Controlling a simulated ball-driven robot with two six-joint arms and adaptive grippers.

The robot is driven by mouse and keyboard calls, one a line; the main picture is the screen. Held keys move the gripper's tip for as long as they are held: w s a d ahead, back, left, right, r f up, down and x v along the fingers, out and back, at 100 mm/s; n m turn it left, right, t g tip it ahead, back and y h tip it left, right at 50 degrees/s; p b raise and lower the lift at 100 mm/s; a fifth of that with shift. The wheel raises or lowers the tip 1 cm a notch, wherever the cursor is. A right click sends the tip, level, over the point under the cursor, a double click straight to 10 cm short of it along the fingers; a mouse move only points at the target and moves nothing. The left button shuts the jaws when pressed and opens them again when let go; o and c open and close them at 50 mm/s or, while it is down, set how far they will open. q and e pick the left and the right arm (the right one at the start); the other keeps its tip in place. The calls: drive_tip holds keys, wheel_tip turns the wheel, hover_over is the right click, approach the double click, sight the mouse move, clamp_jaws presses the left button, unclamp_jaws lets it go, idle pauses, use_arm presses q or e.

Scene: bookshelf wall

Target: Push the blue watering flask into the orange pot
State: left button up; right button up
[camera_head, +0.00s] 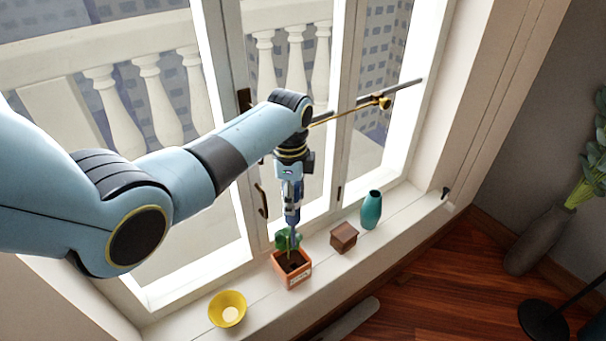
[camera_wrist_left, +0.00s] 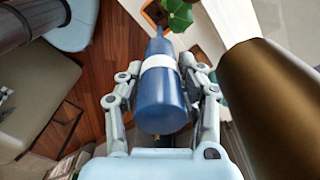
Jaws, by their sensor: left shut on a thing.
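My left gripper (camera_head: 291,205) hangs from the arm above the window sill and points down at the orange pot (camera_head: 292,279). In the left wrist view, my left gripper (camera_wrist_left: 162,92) is shut on the blue watering flask (camera_wrist_left: 163,108), which has a white band and a narrow neck pointing toward the pot. In the head view, the flask (camera_head: 295,238) shows just above the pot beside its green plant (camera_head: 283,240); I cannot tell whether its tip is in the soil. The wrist view also shows the plant (camera_wrist_left: 179,14) near the flask's tip. My right gripper is not in view.
A yellow bowl (camera_head: 227,309) stands left of the pot on the sill (camera_head: 255,299). A brown box (camera_head: 344,237) and a teal vase (camera_head: 371,210) stand to its right.

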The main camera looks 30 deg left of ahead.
use_arm(q)
drive_tip(key=b, duration=0.5)
hover_over(294, 246)
drive_tip(key=shift+w+a+f, duration=0.1)
drive_tip(key=shift+w+f, duration=0.05)
drive_tip(key=shift+f, duration=1.05)
drive_tip(key=shift+w+a+f, duration=0.1)
drive_tip(key=shift+f, duration=1.1)
drive_tip(key=shift+f+b, duration=0.55)
drive_tip(key=shift+f, duration=0.15)
drive_tip(key=shift+r, duration=0.1)
drive_tip(key=shift+p, duration=0.85)
drive_tip(key=shift+f, duration=0.3)
drive_tip(key=shift+f+b, duration=3)
drive_tip(key=shift+f, duration=0.65)
